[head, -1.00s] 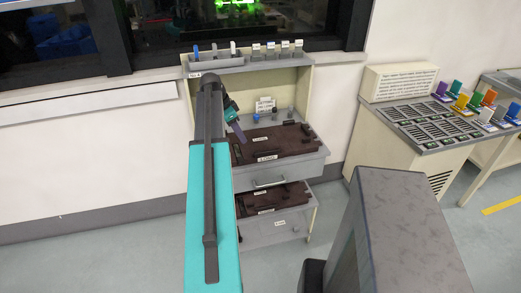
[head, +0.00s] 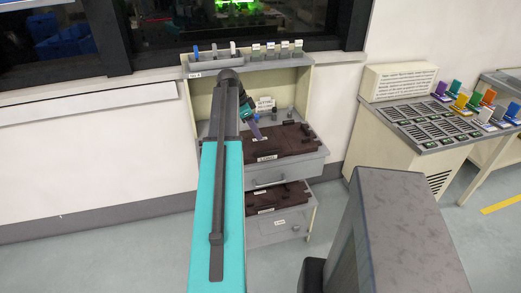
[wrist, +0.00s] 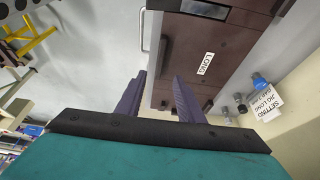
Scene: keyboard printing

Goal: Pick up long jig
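The long jig is a flat dark brown plate with a white label reading "LONG"; it fills the upper middle of the wrist view (wrist: 185,40). In the head view, a brown plate (head: 290,140) lies on the upper grey shelf of the cabinet, partly hidden by my arm. My gripper (head: 257,133) is over its back left part in the head view. In the wrist view, the two purple fingers of my gripper (wrist: 158,90) stand apart with nothing clamped between them. Whether the fingertips touch the plate I cannot tell.
A second brown plate (head: 283,195) lies on the lower drawer (head: 280,228). A sign (wrist: 260,102) and small knobs (wrist: 240,101) stand behind the upper plate. A slanted rack (head: 425,125) with coloured pieces stands at right. A grey block (head: 405,235) fills the lower right foreground.

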